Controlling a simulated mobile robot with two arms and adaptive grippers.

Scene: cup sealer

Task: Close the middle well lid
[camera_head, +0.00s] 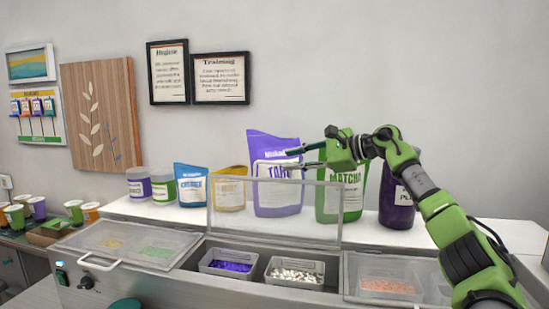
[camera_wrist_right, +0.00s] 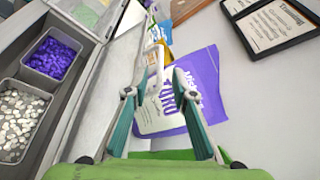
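The middle well lid (camera_head: 272,228) is a clear panel standing upright, open, at the back of the middle well. In the right wrist view the lid (camera_wrist_right: 100,98) lies left of my fingers. The open well holds a tray of purple pieces (camera_head: 231,266) and a tray of white pieces (camera_head: 295,273). My right gripper (camera_head: 290,157) is just above the lid's top edge, with its fingers pointing left. Its fingers (camera_wrist_right: 155,82) are spread and empty in the wrist view. Whether a finger touches the lid is unclear. My left gripper is not in view.
The left well lid (camera_head: 130,244) and right well lid (camera_head: 390,279) are shut. Behind the middle lid stand a purple taro bag (camera_head: 274,200), a green matcha bag (camera_head: 352,203) and other bags. Cups (camera_head: 75,211) stand at far left.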

